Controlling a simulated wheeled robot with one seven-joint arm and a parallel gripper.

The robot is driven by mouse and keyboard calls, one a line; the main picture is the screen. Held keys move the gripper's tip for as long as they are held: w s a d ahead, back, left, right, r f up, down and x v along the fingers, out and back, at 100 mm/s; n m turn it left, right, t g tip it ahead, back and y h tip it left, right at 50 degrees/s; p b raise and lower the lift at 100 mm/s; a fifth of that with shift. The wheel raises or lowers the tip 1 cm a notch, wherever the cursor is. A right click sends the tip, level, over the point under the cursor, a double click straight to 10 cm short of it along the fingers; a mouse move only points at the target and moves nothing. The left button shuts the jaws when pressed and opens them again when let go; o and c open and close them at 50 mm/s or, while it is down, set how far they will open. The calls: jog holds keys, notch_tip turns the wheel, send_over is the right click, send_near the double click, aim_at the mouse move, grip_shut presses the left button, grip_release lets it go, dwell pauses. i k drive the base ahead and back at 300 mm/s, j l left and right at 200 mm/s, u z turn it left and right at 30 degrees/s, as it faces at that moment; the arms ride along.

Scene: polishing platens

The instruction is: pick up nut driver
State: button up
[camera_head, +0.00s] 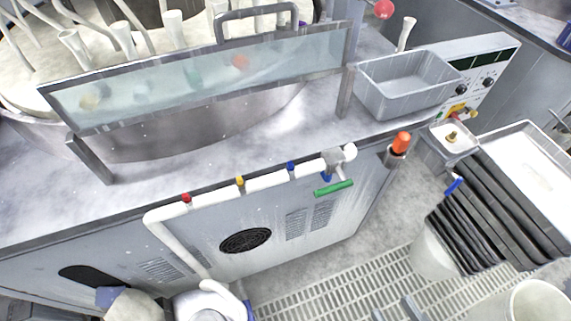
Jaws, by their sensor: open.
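A tool with an orange handle (402,141), which looks like the nut driver, stands upright in a small grey holder (393,158) at the right front corner of the bench. Only its handle shows; its lower part is hidden in the holder. Two grey fingertips at the bottom edge look like my gripper (396,309). They are apart with nothing seen between them, well below and in front of the orange handle. The rest of the gripper is out of frame.
A white pipe with coloured valves and a green-handled fitting (333,188) runs along the bench front. A grey bin (408,88) sits on the bench behind the tool. Black slotted racks (490,215) and a white tray (530,165) stand at right. Floor grating (330,285) lies below.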

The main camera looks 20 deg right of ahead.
aim_at(401, 142)
jog(key=k+l+z, duration=0.25)
jog(key=k+l, duration=0.15)
jog(key=l, duration=0.2)
jog(key=k+l+z, duration=0.1)
jog(key=l, duration=0.25)
jog(key=k+l+z, duration=0.1)
jog(key=l, duration=0.25)
jog(key=k, duration=0.1)
